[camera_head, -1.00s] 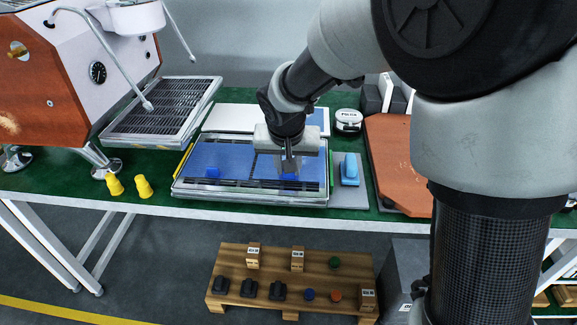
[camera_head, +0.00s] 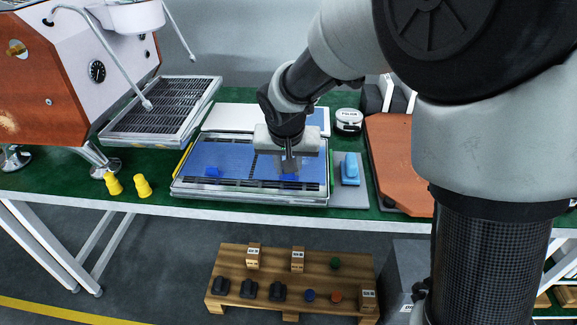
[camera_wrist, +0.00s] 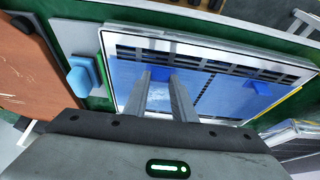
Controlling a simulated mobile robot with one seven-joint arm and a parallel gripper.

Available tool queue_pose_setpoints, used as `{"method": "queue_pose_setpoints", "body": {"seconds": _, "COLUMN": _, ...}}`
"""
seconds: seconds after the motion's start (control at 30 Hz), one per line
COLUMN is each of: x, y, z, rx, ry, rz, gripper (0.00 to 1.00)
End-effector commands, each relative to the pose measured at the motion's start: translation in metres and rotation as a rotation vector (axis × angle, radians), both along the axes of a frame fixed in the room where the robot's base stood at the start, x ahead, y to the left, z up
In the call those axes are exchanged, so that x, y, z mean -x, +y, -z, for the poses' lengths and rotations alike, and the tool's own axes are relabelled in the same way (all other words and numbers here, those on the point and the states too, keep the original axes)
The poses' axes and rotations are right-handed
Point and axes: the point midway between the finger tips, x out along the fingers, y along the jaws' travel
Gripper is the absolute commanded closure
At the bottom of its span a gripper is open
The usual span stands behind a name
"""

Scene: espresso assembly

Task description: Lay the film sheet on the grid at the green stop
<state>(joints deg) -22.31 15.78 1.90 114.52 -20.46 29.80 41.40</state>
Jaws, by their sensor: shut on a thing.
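The grid (camera_head: 180,188) is a slotted tray in a pale metal frame at the table's front. A blue film sheet (camera_head: 268,164) lies flat on or just over its right half; I cannot tell if it rests fully. My gripper (camera_head: 289,173) is shut on this sheet's blue tab (camera_wrist: 160,73), seen between the fingers (camera_wrist: 163,92) in the wrist view. The green stop (camera_head: 331,168) is at the grid's right edge; the sheet's edge is close to it, contact unclear. Another blue film sheet (camera_head: 220,155) with a tab (camera_head: 213,172) covers the left half.
A yellow strip (camera_head: 183,160) edges the grid's left. A blue block (camera_head: 349,170) on a grey plate stands to its right. A white panel (camera_head: 232,117) lies behind. Two yellow cups (camera_head: 143,187) and the espresso machine (camera_head: 105,70) are left.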

Motion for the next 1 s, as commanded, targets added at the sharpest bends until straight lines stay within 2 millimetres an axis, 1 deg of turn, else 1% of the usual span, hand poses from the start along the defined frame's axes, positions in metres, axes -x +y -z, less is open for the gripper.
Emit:
{"method": "queue_pose_setpoints", "body": {"seconds": 0.97, "x": 0.0000, "y": 0.0000, "z": 0.0051, "rx": 0.000, "ry": 0.000, "rz": 0.000, "gripper": 1.00}}
{"method": "queue_pose_setpoints", "body": {"seconds": 1.0, "x": 0.0000, "y": 0.0000, "z": 0.0051, "rx": 0.000, "ry": 0.000, "rz": 0.000, "gripper": 0.71}}
